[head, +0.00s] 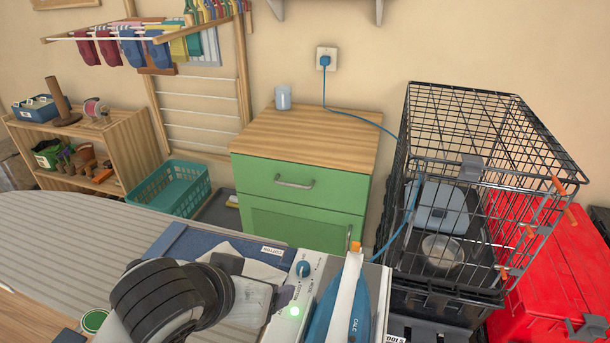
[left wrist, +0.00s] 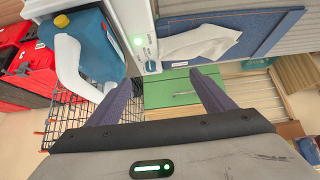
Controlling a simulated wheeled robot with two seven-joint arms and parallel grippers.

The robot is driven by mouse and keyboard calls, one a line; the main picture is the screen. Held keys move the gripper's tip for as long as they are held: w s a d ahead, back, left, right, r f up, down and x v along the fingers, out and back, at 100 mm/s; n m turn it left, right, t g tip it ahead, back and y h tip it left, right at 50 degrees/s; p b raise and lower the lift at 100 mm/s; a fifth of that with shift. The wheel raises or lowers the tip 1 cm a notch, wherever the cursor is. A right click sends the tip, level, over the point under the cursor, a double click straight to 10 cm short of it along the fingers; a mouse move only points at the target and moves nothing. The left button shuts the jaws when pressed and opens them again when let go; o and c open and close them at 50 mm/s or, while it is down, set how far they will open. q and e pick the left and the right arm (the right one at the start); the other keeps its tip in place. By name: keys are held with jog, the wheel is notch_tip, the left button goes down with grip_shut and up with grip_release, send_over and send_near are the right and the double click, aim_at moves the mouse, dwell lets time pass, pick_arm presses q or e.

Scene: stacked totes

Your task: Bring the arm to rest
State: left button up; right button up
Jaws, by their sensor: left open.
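My left arm (head: 165,300) comes in at the bottom of the head view, over the near end of the ironing board (head: 70,235). My left gripper (left wrist: 163,92) shows in the left wrist view with two purple-grey fingers spread apart and nothing between them. Beyond the fingers is the green cabinet (left wrist: 165,88). My right gripper is in neither view.
A blue and white iron (head: 343,305) stands beside a white control panel (head: 300,275) with a green light. A white cloth lies on a blue pad (head: 190,243). A black wire crate (head: 480,150) and red box (head: 555,275) stand right. A blue cord (head: 360,118) runs from the outlet.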

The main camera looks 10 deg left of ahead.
pick_arm(q)
jog(key=s+a+f, duration=0.1)
jog(key=s+f, duration=0.1)
jog(key=f, duration=0.1)
jog(key=s+a+f+g, duration=0.1)
jog(key=s+f, duration=0.1)
jog(key=f, duration=0.1)
jog(key=s+a+f+g, duration=0.1)
jog(key=s+f, duration=0.2)
jog(key=shift+a+f, duration=0.15)
jog(key=shift+f, duration=0.15)
jog(key=s+a+f+g+y, duration=0.1)
jog(key=s+a+f, duration=0.2)
jog(key=s+f, duration=0.15)
jog(key=s+a+f+g, duration=0.1)
jog(key=s+a+f, duration=0.25)
jog(key=s, duration=0.25)
jog(key=w+d+f+t+h, duration=0.1)
jog(key=w+d+f+t, duration=0.1)
jog(key=f, duration=0.4)
jog(key=w+d+f+t+h, duration=0.1)
jog(key=w+d+f+t, duration=0.1)
jog(key=f, duration=0.4)
jog(key=shift+w+d+t, duration=0.15)
jog(key=shift+d+t, duration=0.25)
jog(key=shift+d, duration=0.15)
